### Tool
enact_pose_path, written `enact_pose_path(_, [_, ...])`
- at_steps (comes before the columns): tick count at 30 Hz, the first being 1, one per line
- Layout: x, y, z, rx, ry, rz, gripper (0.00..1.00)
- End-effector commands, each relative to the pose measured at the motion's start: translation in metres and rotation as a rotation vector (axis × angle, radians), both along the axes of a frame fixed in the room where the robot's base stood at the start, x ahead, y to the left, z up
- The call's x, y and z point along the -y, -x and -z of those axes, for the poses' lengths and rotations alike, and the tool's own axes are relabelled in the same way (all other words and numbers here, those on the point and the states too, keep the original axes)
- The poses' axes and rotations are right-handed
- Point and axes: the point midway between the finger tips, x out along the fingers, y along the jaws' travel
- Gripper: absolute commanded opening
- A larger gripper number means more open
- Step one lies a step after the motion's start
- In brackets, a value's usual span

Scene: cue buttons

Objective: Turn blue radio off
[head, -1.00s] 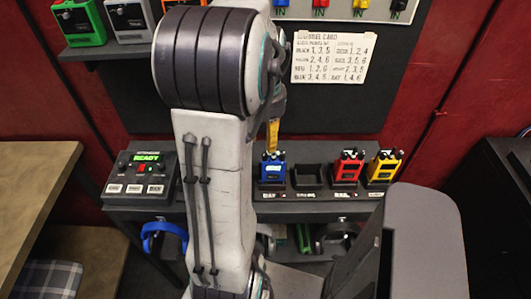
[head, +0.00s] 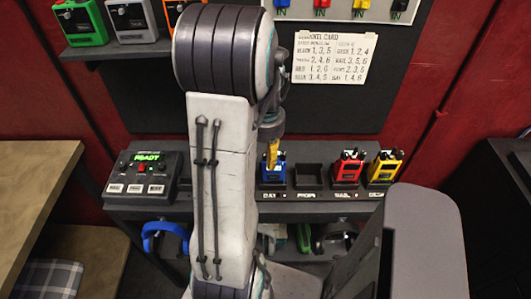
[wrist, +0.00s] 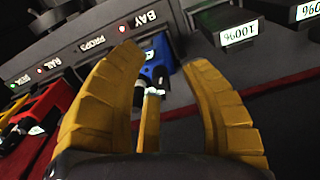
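The blue radio (head: 273,175) stands in the dock slot labelled BAY on the shelf at the back. My gripper (head: 272,152) is just above it, its yellow fingers pointing down and hiding part of the radio's top. In the wrist view the blue radio (wrist: 160,65) shows beyond and between the two spread fingers, with a dark knob (wrist: 139,92) on its top. My gripper is open and nothing is clamped in it. I cannot tell whether a finger touches the radio. The radio's display is not readable.
An empty slot (head: 308,178) is right of the blue radio, then a red radio (head: 347,167) and a yellow radio (head: 384,167). A console (head: 145,172) reading READY is at the left. A channel card (head: 330,57) hangs above.

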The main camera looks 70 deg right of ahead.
Motion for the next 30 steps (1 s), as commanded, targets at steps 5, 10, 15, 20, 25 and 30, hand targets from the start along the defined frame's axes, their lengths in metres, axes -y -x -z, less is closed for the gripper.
enact_pose_path(5, [0.0001, 0.0000, -0.0002, 0.000, 0.000, 0.000, 0.24])
enact_pose_path(10, [0.0001, 0.0000, -0.0003, 0.000, 0.000, 0.000, 0.09])
enact_pose_path(15, [0.0001, 0.0000, -0.0003, 0.000, 0.000, 0.000, 0.00])
enact_pose_path(20, [0.0001, 0.0000, -0.0003, 0.000, 0.000, 0.000, 0.00])
enact_pose_path(25, [0.0001, 0.0000, 0.0009, 0.000, 0.000, -0.046, 0.00])
enact_pose_path(30, [0.0005, -0.0001, 0.0014, 0.000, 0.002, -0.203, 0.00])
